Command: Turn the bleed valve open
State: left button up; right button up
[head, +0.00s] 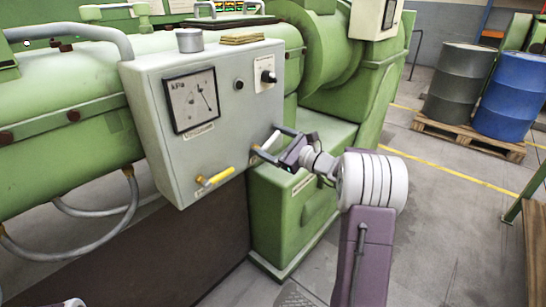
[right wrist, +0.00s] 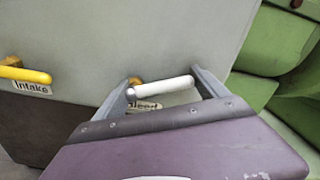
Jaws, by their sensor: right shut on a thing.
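The bleed valve has a white lever handle (right wrist: 162,87) on a brass stem, low on the right side of the grey control box (head: 225,125). In the right wrist view the lever lies nearly level, its right end slightly higher. My right gripper (head: 265,141) reaches it from the right, with one finger at each end of the lever; it also shows in the right wrist view (right wrist: 162,80). It is shut on the lever. The label below the lever is partly hidden by the gripper.
A yellow intake valve handle (head: 215,177) sits left of the bleed valve on the same panel. A pressure gauge (head: 191,100) and a black knob (head: 268,77) are above. A can (head: 189,41) stands on the box. Green machinery (head: 285,205) is behind and below.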

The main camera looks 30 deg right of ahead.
aim_at(252, 136)
jog(key=a+n+b, duration=0.1)
jog(key=n+b, duration=0.2)
jog(key=b, duration=0.2)
jog(key=a+r+n+b, duration=0.1)
jog(key=n+b, duration=0.3)
jog(key=b, duration=0.1)
jog(key=s+n+b, duration=0.1)
jog(key=n+b, duration=0.2)
jog(key=b, duration=0.2)
jog(key=shift+a+r+n, duration=0.3)
jog(key=shift+a, duration=0.1)
jog(key=shift+s+a+r+n+b, duration=0.15)
jog(key=shift+a+n+b, duration=0.1)
jog(key=shift+n+b, duration=0.45)
jog(key=shift+s+a+r+n+b, duration=0.1)
jog(key=shift+a+n+b, duration=0.1)
jog(key=shift+n+b, duration=0.5)
jog(key=o, duration=2)
jog(key=v, duration=0.9)
